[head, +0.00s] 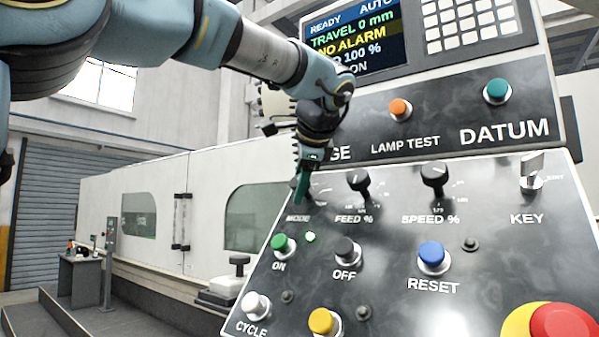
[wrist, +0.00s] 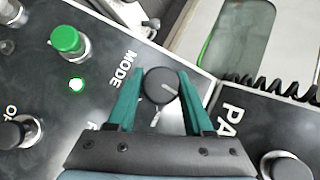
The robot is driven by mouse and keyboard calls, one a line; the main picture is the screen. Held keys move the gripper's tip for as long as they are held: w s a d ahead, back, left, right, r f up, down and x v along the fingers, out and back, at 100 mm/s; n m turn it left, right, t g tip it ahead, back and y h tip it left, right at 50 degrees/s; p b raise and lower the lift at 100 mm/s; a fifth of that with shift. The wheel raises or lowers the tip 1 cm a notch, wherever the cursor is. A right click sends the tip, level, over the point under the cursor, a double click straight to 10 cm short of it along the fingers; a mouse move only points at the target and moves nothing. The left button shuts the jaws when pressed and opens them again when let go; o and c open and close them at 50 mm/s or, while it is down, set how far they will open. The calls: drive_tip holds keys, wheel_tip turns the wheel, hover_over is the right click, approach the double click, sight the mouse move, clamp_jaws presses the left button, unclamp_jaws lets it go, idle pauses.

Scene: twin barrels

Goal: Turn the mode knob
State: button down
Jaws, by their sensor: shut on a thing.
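The mode knob (wrist: 161,86) is a round black knob with a pale pointer line, next to the label MODE in the wrist view. My gripper (wrist: 158,88) has its two teal fingers on either side of the knob, shut on it. In the head view my gripper (head: 301,190) reaches down to the upper left of the control panel (head: 390,250), just above the MODE label. It hides most of the knob there. The screen (head: 352,40) reads READY, AUTO, TRAVEL 0 mm and NO ALARM.
The FEED knob (head: 359,183) and SPEED knob (head: 434,178) stand to the right in the same row. A green ON button (head: 281,245) and a lit green lamp (head: 310,237) are below. A red mushroom button (head: 562,322) is at lower right. A black coiled cable (wrist: 275,90) runs near the panel edge.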

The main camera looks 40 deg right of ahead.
drive_tip(key=shift+n+p, duration=0.4)
drive_tip(key=shift+c, duration=1.5)
unclamp_jaws()
drive_tip(key=b+v, duration=0.1)
drive_tip(key=v, duration=0.9)
drive_tip(key=shift+r+b, duration=0.4)
drive_tip(key=shift+r, duration=0.05)
drive_tip(key=shift+s, duration=0.15)
